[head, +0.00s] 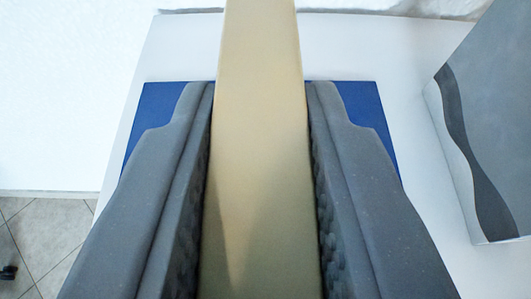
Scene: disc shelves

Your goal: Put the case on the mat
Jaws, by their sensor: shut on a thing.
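A pale yellow case (260,130) stands out lengthwise between the two dark grey fingers of my gripper (262,110). The fingers press on it from both sides, so my gripper is shut on it. The blue mat (158,105) lies on a white surface below and beyond the fingers. Its right part shows beside the right finger (355,97). The case and fingers hide the middle of the mat. In this view the case overlaps the mat and reaches past its far edge; I cannot tell how high above it the case is.
A grey box-like object (490,110) with a dark wavy band stands on the white surface (400,60) to the right of the mat. At the left are a white wall (60,90) and a tiled floor (40,235) beyond the surface's left edge.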

